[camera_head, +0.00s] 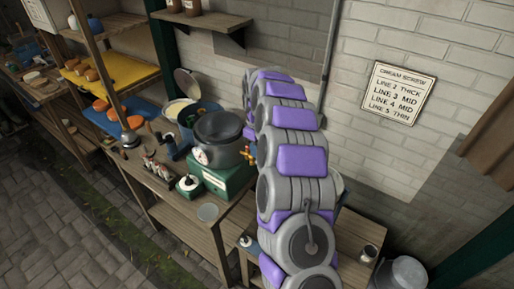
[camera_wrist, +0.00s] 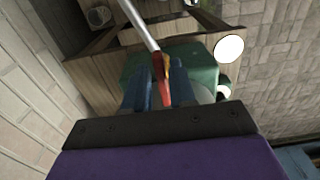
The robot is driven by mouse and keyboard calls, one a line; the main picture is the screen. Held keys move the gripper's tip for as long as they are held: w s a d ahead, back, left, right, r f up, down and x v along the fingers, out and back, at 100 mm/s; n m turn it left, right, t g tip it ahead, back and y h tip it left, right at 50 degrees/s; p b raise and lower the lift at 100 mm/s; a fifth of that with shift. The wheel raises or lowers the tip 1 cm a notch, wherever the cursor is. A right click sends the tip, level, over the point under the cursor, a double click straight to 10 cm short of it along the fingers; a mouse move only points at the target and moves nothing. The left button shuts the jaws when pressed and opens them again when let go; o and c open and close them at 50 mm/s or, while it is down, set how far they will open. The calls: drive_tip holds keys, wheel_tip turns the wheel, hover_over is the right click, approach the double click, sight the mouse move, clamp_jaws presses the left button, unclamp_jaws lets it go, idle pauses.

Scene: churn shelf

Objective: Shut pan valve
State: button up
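The dark pan (camera_head: 218,128) sits on a green box (camera_head: 206,181) on the wooden bench, with a round dial on its front. A small red and yellow valve part (camera_head: 249,154) shows at its right side, partly hidden by my arm. In the wrist view a red and yellow lever (camera_wrist: 162,82) lies between the two blue fingers of my gripper (camera_wrist: 160,90), at the end of a pale metal tube. The fingers stand apart on either side of the lever; I cannot tell if they press on it. My gripper is hidden in the head view.
A blue pot (camera_head: 200,117) stands behind the pan. A metal bucket (camera_head: 401,274) stands at the lower right. A sign (camera_head: 397,92) hangs on the brick wall. Paving is clear at left.

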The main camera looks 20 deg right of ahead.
clamp_jaws()
drive_tip(key=shift+a+m, duration=0.1)
drive_tip(key=shift+m, duration=0.2)
drive_tip(key=shift+w+a+r+m+p, duration=0.15)
drive_tip(key=shift+a+m+p, duration=0.7)
drive_tip(key=shift+m, duration=2.05)
drive_tip(key=shift+w+a+f+m+p, duration=0.1)
drive_tip(key=shift+w+a+m+p, duration=0.3)
drive_tip(key=shift+a+m, duration=1.6)
drive_tip(key=shift+w+a+r+m+p, duration=0.1)
drive_tip(key=shift+m+p, duration=0.6)
drive_tip(key=shift+m, duration=3.1)
drive_tip(key=shift+o, duration=1.4)
unclamp_jaws()
